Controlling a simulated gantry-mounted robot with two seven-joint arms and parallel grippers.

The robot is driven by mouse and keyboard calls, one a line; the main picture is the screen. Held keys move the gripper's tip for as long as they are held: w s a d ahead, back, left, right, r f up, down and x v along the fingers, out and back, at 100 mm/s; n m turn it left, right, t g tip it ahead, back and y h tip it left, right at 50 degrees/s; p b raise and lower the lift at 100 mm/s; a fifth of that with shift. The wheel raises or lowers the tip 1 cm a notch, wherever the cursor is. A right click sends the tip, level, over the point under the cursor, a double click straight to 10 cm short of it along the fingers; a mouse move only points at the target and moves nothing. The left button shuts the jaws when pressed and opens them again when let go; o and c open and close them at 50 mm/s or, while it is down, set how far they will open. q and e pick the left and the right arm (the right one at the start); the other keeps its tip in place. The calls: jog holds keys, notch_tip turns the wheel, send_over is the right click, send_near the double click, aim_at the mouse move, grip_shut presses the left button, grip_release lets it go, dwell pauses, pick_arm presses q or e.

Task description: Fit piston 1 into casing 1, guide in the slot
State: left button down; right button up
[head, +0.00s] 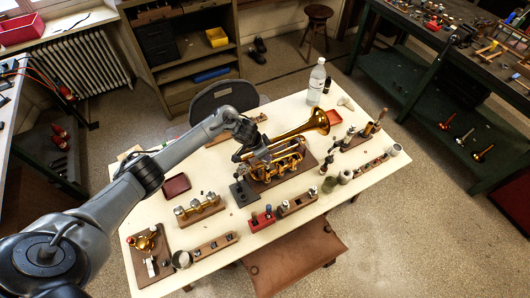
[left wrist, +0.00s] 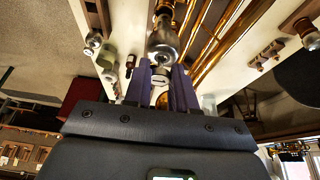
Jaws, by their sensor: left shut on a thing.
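The brass trumpet (head: 285,160) lies on a dark board on the white table in the head view, its bell pointing to the upper right. My left gripper (head: 250,158) is at the near left side of its valve block. In the left wrist view, my left gripper (left wrist: 160,88) has its purple fingers shut on a small silver cylindrical piece, which looks like piston 1 (left wrist: 160,76). A silver-ended casing (left wrist: 163,47) is straight beyond the fingertips, close to the piece. I cannot tell whether they touch, which casing it is, or where the guide and slot are.
A dark stand (head: 243,193) is just below the gripper. A wooden rack with silver caps (head: 199,208), a red block (head: 262,219) and a dark red tray (head: 176,186) stand nearby. A clear bottle (head: 317,83) is at the back. Bare tabletop (head: 215,185) lies left of the trumpet.

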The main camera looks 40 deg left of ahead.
aim_at(265, 162)
dwell(0.5)
pick_arm(q)
jog(key=shift+f, duration=0.2)
jog(key=shift+f+b, duration=0.6)
jog(key=shift+f, duration=0.3)
jog(key=shift+f+b, duration=0.8)
jog(key=shift+f, duration=0.55)
jog(key=shift+f+b, duration=0.55)
jog(key=shift+f, duration=0.4)
jog(key=c, duration=0.8)
grip_release()
jog(key=shift+c, duration=0.2)
